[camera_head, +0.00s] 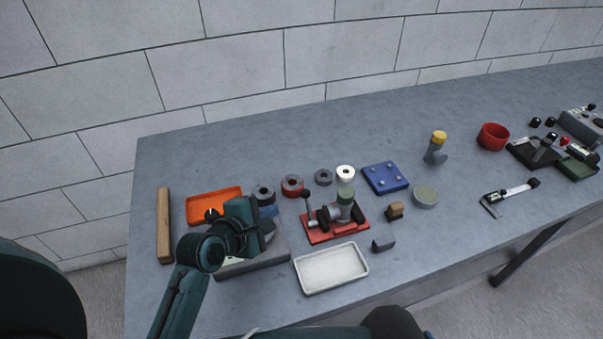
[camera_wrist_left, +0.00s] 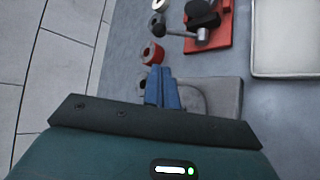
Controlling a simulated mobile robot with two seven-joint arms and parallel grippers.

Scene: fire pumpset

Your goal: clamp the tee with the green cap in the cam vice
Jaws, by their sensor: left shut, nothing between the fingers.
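The cam vice (camera_head: 337,235) has a red base, dark jaws and a lever with a black knob (camera_head: 306,194). The grey tee with the green cap (camera_head: 346,192) stands upright at the vice, its body between or right beside the dark jaws; exact contact is unclear. The vice's red base (camera_wrist_left: 222,30) and its lever also show in the left wrist view; the green cap does not. My left gripper (camera_head: 268,211) is shut and empty, left of the vice and apart from it. Its blue fingers (camera_wrist_left: 162,88) show together in the left wrist view. My right gripper is not in view.
A grey block (camera_head: 262,258) lies under my left gripper. An orange tray (camera_head: 213,204), several rings and a white tray (camera_head: 332,269) surround the vice. A blue plate (camera_head: 385,178) and a yellow-capped tee (camera_head: 436,148) stand to the right. The table's back strip is clear.

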